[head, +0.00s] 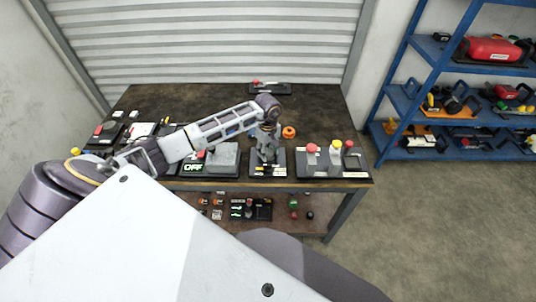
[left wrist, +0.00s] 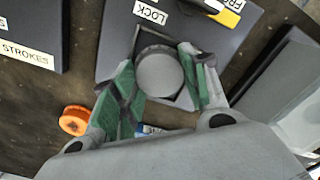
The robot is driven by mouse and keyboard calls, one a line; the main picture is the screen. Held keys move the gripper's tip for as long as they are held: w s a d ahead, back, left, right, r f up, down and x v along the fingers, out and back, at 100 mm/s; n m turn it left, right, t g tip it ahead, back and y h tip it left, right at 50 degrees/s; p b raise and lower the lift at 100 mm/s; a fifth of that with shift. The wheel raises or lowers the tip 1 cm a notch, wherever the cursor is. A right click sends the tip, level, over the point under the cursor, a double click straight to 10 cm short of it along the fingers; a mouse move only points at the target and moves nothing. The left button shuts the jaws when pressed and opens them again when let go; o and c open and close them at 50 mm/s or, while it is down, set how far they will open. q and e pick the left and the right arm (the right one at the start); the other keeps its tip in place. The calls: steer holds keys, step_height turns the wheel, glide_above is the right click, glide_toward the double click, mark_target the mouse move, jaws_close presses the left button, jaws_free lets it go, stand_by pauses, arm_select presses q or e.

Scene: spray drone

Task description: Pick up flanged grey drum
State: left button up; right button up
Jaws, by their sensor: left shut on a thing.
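The flanged grey drum (left wrist: 160,74) shows in the left wrist view as a round grey piece with a flat top and a darker rim. It stands on a dark panel marked LOCK (left wrist: 118,36). My left gripper (left wrist: 156,84) has its green-padded fingers on both sides of the drum, shut on it. In the head view my left gripper (head: 267,146) points down over the panel at the middle of the table's front and hides most of the drum. I cannot tell whether the drum is clear of its panel. My right gripper is not in view.
An orange round part (head: 289,132) lies just right of my left gripper. A panel with red and yellow knobs (head: 334,172) stands to the right, and a grey block (head: 223,158) to the left. The table's back middle (head: 200,98) is mostly clear. A blue shelf (head: 402,103) stands far right.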

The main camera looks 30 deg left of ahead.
mark_target(268, 152)
arm_select(q)
steer(key=shift+r, duration=0.7)
step_height(268, 152, up, 9)
steer(key=b, duration=0.1)
steer(key=shift+f, duration=0.2)
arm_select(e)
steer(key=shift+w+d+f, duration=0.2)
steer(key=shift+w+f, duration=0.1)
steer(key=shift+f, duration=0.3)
